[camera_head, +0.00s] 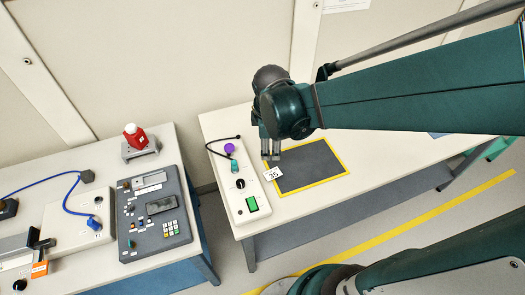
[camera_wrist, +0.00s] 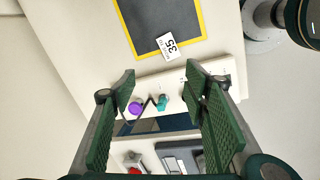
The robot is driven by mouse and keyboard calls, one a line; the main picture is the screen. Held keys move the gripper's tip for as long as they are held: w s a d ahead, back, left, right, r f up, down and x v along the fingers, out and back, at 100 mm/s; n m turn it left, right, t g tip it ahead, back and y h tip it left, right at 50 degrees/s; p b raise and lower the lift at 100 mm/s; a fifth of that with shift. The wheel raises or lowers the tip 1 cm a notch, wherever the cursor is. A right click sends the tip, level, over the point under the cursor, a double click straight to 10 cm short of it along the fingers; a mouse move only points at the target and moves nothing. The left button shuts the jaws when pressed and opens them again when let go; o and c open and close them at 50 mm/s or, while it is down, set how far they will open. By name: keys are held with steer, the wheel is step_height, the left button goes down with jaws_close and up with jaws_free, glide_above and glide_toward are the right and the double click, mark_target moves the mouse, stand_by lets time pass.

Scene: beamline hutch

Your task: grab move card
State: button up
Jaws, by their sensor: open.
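A small white card (camera_head: 272,174) printed with 35 lies at the left edge of the dark mat (camera_head: 308,166) with a yellow border. In the wrist view the card (camera_wrist: 168,44) overlaps the mat's border, beyond my fingertips. My gripper (camera_head: 270,155) points down above the table by the mat's left side, close to the card in the head view. In the wrist view my gripper (camera_wrist: 160,74) has its two green fingers wide apart with nothing held between them. The exact height over the table is hard to tell.
A gap separates the tables.

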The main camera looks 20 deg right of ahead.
mark_target(272, 174)
steer(key=shift+w+d+f+n+g+h+b, duration=0.1)
steer(key=shift+w+f+n+g+b, duration=0.5)
steer(key=shift+f, duration=1.45)
steer(key=shift+w+d+f+n+g+h+b, duration=0.15)
steer(key=shift+f+n+b, duration=0.5)
steer(key=shift+f+n, duration=1.1)
steer(key=shift+w+d+f+n+g+h+b, duration=0.15)
steer(key=shift+f+n+g+b, duration=0.35)
steer(key=shift+f, duration=1.9)
steer(key=shift+f, duration=0.1)
steer(key=shift+d+f+b, duration=0.15)
steer(key=shift+f+b, duration=0.3)
steer(key=shift+f, duration=0.75)
steer(key=shift+d+f+b, duration=0.2)
steer(key=shift+f+b, duration=0.2)
steer(key=shift+f, duration=0.9)
steer(key=shift+d+f+b, duration=0.15)
steer(key=shift+f+b, duration=0.2)
steer(key=shift+f, duration=0.9)
